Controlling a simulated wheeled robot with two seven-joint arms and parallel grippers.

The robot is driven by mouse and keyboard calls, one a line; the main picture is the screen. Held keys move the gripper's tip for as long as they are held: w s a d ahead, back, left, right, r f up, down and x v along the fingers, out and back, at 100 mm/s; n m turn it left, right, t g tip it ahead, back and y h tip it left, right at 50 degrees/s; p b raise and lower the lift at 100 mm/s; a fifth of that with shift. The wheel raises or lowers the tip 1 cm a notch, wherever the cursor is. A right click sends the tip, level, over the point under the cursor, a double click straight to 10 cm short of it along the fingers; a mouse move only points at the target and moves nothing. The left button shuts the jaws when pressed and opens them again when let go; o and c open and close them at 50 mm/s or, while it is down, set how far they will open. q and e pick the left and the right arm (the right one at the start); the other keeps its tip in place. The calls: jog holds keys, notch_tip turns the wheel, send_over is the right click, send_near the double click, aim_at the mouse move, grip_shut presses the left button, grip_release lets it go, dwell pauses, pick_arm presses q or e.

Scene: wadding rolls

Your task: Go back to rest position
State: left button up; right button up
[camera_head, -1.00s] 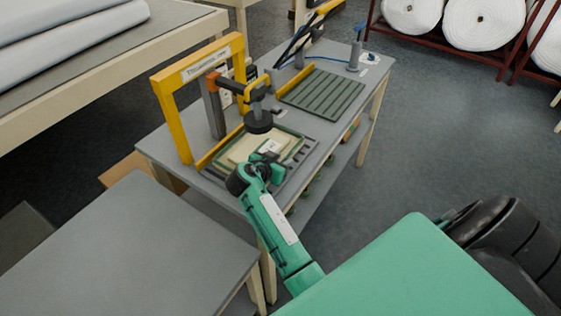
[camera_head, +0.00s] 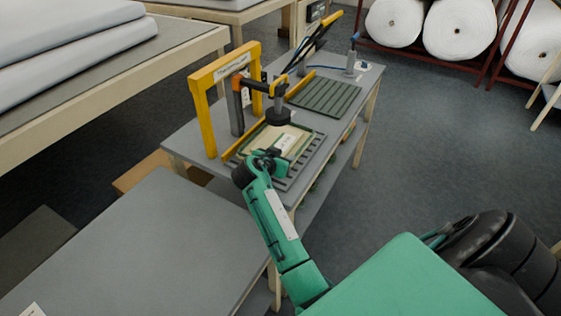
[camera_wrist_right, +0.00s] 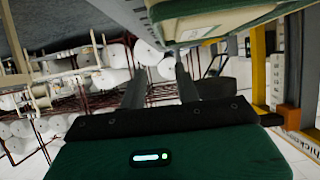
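My right gripper (camera_head: 277,158) shows at the end of a green arm in the camera_head view, at the near edge of a green-rimmed tray (camera_head: 310,138) holding a pale pad (camera_head: 277,140). Whether it touches the tray I cannot tell. In the right wrist view its two dark fingers (camera_wrist_right: 158,88) stand apart with nothing between them. The tray's pale and green edge (camera_wrist_right: 215,22) shows above and to the right of the fingers there. My left gripper is not in view.
A green ribbed mat (camera_head: 325,96) lies behind. White rolls (camera_head: 460,28) sit on a back rack. Floor at right is clear.

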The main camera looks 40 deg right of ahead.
dwell(0.7)
jog(key=s+f+n, duration=0.1)
jog(key=s, duration=0.1)
jog(key=s+a+f+n+y, duration=0.1)
jog(key=s+f, duration=0.1)
jog(key=s, duration=0.1)
jog(key=s+a+f+n+y, duration=0.1)
jog(key=s+f, duration=0.1)
jog(key=shift+s+a, duration=0.2)
jog(key=shift+s, duration=0.2)
jog(key=s+a+f+n+g+y, duration=0.1)
jog(key=s+a+f+n+y, duration=0.1)
jog(key=s+a+n+y, duration=0.8)
jog(key=s+a+f+n+g, duration=0.15)
jog(key=s+a, duration=0.55)
jog(key=s, duration=1)
jog(key=s+d+f+x, duration=0.1)
jog(key=s+x, duration=0.2)
jog(key=x, duration=1.2)
jog(key=s+f+x, duration=0.1)
jog(key=s+x, duration=0.3)
jog(key=x, duration=1.1)
jog(key=s+d+f+g, duration=0.1)
jog(key=s+f, duration=0.8)
jog(key=s+d+f+n, duration=0.1)
jog(key=s+d+f, duration=0.1)
jog(key=s+f, duration=0.7)
jog(key=shift+s+d+f+g, duration=0.15)
jog(key=shift+s+d+g, duration=0.15)
jog(key=shift+s, duration=0.4)
